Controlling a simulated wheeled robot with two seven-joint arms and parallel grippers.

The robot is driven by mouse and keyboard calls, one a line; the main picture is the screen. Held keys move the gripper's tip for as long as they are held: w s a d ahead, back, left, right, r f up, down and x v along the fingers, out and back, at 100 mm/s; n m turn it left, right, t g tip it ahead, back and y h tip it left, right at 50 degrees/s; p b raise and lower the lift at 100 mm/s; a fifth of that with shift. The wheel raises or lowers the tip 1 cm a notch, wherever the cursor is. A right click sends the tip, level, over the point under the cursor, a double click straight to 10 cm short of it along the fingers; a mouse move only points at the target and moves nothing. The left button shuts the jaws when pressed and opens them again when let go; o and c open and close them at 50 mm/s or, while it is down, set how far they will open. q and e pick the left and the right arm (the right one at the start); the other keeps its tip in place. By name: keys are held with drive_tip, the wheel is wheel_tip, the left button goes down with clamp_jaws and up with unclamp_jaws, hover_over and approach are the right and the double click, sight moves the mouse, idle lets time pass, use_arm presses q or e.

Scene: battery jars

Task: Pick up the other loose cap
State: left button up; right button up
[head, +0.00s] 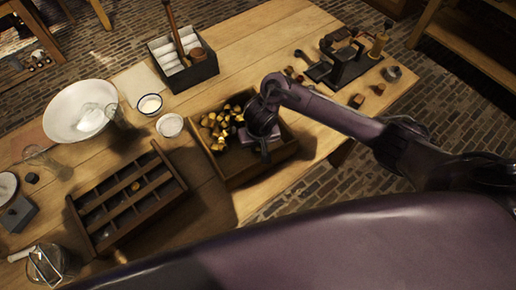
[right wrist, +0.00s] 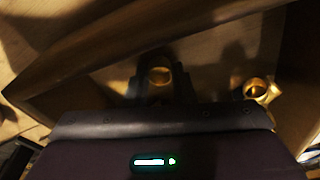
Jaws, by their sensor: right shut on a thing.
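My right gripper (head: 264,152) reaches down into the open wooden box (head: 284,150). In the right wrist view its fingers (right wrist: 161,88) are shut on a round brass cap (right wrist: 159,75). In the head view the gripper itself hides this cap. Several other brass caps lie heaped in the left part of the box, a few of them in this pile (head: 217,128). In the right wrist view another brass piece (right wrist: 256,89) lies to the right of the fingers. My left gripper does not show.
A dark compartment tray (head: 178,180) stands left of the box, with a small brass piece (head: 135,186) in it. A white bowl (head: 80,110), small dishes (head: 170,125) and a dark caddy (head: 190,72) stand beyond. A black press (head: 345,65) stands at the right.

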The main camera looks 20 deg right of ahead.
drive_tip(key=shift+c, duration=0.7)
drive_tip(key=shift+r, duration=0.1)
